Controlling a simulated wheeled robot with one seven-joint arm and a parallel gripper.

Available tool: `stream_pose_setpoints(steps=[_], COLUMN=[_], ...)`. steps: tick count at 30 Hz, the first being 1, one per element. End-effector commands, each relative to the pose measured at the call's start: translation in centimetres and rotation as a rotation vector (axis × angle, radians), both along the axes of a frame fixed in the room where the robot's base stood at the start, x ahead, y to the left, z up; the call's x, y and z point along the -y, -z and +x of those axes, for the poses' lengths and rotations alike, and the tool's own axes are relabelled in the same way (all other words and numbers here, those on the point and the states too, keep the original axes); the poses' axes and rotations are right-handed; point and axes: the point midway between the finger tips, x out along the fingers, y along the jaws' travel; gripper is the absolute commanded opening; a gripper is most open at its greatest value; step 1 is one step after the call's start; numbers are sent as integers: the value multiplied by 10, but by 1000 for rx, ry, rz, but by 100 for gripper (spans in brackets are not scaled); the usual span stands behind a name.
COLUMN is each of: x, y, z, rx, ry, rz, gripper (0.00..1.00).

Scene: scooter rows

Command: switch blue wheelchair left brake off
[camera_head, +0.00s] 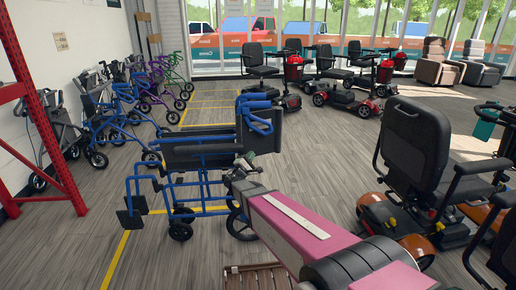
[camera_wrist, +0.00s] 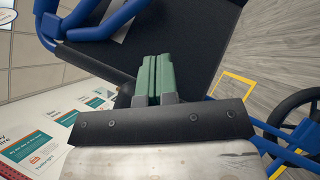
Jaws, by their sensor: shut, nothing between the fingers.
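The blue wheelchair (camera_head: 205,152) stands left of centre in the head view, with a blue frame, black seat and back, and a footplate at the left. In the wrist view its black panel (camera_wrist: 205,45) fills the upper middle, with blue tubing (camera_wrist: 105,25) at the upper left and a black wheel (camera_wrist: 298,110) at the right. My gripper (camera_head: 243,160) is beside the wheelchair's near side, close to the armrest and above the wheel. Its green fingers (camera_wrist: 153,80) are together and empty, in front of the black panel. I cannot make out the left brake lever in either view.
An orange scooter (camera_head: 410,170) with a black seat stands close at the right. Blue walkers (camera_head: 110,115) line the left wall behind a red rack post (camera_head: 45,115). Red scooters (camera_head: 350,90) stand at the back. Grey floor is open left and front of the wheelchair.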

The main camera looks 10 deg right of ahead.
Motion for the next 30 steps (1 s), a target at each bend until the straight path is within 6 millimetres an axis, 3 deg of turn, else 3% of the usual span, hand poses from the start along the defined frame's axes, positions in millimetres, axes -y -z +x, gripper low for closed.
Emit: stream_pose_setpoints(steps=[16, 21, 30], x=[51, 72, 83], y=[-32, -46, -52], z=[77, 75, 77], rx=[1, 1, -1], ry=[2, 2, 0], rz=[0, 0, 1], gripper=[0, 0, 0])
